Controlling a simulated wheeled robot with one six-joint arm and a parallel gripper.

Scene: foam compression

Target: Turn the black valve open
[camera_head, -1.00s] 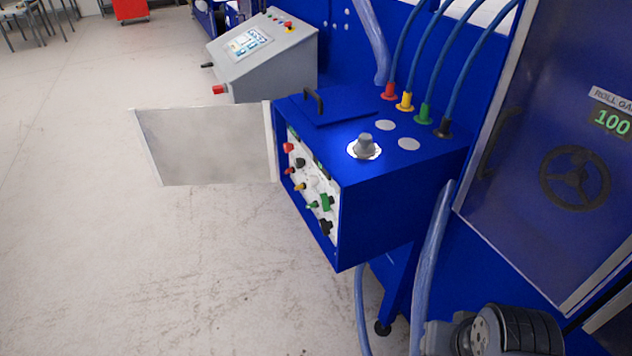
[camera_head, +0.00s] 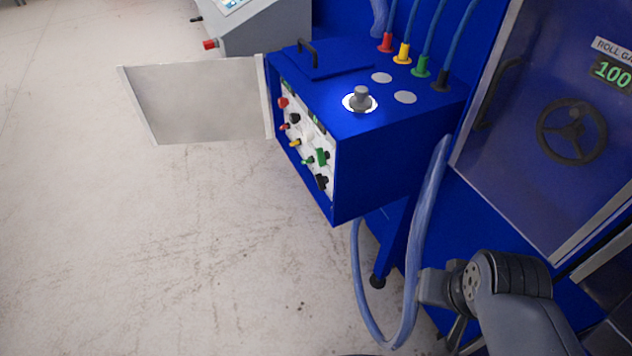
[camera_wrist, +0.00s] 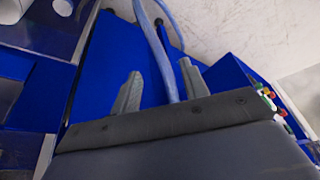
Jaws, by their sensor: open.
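A blue control box (camera_head: 390,160) has an open front panel with several coloured valves and knobs. A black valve (camera_head: 322,182) sits at the panel's lower right, just below a green one (camera_head: 322,157). Another black knob (camera_head: 294,118) is at its upper left. In the head view my wrist and arm are at the lower right, below and to the right of the box, apart from the valves. The fingertips are hard to make out there.
A grey door (camera_head: 195,100) stands open to the left of the panel. A blue hose (camera_head: 425,215) hangs between the box and my arm; it also crosses behind my fingers in the wrist view (camera_wrist: 160,50). Open floor (camera_head: 200,240) lies in front of the panel.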

